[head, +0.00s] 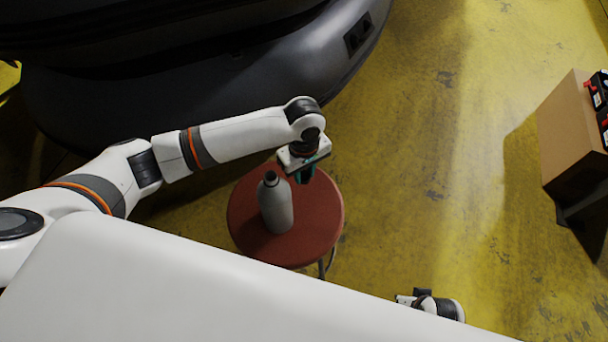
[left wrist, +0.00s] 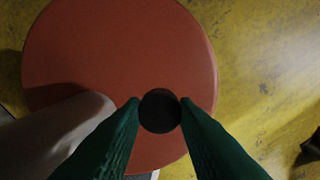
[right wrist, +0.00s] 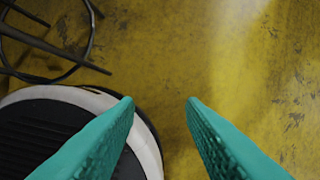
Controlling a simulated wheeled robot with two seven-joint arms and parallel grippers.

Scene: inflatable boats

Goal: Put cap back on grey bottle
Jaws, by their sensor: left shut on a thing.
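The grey bottle (head: 277,207) stands upright on a round red stool (head: 318,222). Its narrow neck ends in a dark top; whether that is an open mouth cannot be told. My left gripper (head: 305,174) is above the stool, just right of the bottle's top. In the left wrist view its green fingers are shut on a round black cap (left wrist: 160,111). A pale grey shape, apparently the bottle (left wrist: 60,132), shows to the left of the cap, apart from it. My right gripper (right wrist: 160,100) is open and empty, with bare floor between its fingertips.
A large dark inflatable boat (head: 200,90) lies behind the stool. A cardboard box (head: 570,130) stands at the far right. The yellow floor between stool and box is clear. Dark metal legs (right wrist: 60,50) show in the right wrist view.

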